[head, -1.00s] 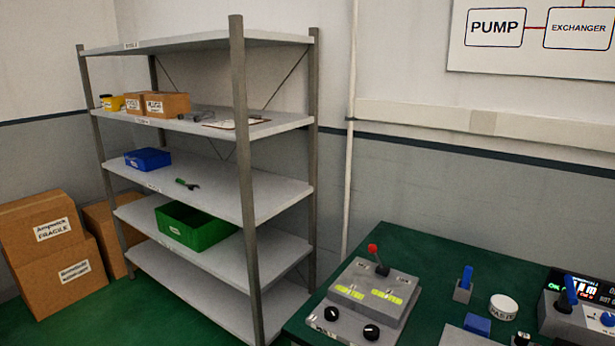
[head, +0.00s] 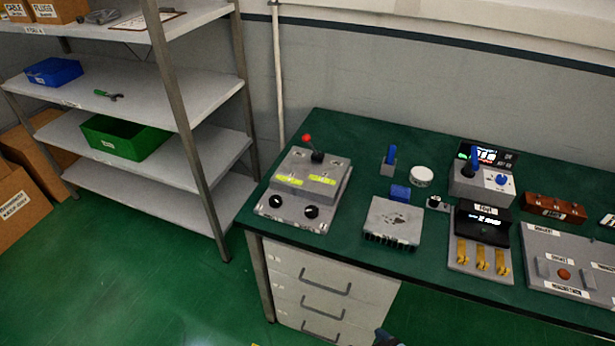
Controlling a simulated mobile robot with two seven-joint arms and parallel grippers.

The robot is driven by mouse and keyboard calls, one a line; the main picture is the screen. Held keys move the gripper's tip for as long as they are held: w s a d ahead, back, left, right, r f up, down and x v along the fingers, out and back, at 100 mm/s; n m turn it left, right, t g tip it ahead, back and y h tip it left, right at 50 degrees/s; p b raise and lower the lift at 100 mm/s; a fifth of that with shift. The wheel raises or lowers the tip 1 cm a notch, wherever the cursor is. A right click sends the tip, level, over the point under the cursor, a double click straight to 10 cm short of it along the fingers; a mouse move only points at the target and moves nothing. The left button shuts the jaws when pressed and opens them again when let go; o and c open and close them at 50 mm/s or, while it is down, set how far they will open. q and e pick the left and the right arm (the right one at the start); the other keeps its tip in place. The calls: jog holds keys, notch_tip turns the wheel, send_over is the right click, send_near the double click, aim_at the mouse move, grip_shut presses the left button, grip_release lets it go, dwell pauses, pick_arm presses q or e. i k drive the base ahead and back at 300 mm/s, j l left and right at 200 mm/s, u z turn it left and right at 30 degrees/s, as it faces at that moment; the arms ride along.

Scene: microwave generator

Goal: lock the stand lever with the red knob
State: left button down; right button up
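The red knob (head: 307,138) tops a short dark lever (head: 316,155) at the back of a grey stand (head: 290,188) on the left end of the green bench. The lever leans a little to the left in the head view. The stand has two yellow-green labels on its raised part and two black round knobs on its lower front. Its lever base is too small to show a lock position. No gripper is recognizable in the head view. A small dark piece at the bottom edge is too cut off to identify.
The green bench (head: 345,130) also holds a blue-handled lever (head: 390,155), a white round tin (head: 421,176), a grey finned block (head: 393,222) and several control boxes on the right. Drawers (head: 325,300) sit under it. A grey shelf rack (head: 185,95) stands left. Green floor lies open in front.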

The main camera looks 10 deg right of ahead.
aim_at(306, 137)
jog(key=i+j, duration=0.2)
jog(key=j, duration=0.15)
jog(key=i+j, duration=0.2)
jog(key=j, duration=0.2)
jog(key=i+j, duration=0.2)
jog(key=j, duration=0.15)
jog(key=i+j, duration=0.2)
jog(key=j, duration=0.2)
jog(key=z, duration=1.6)
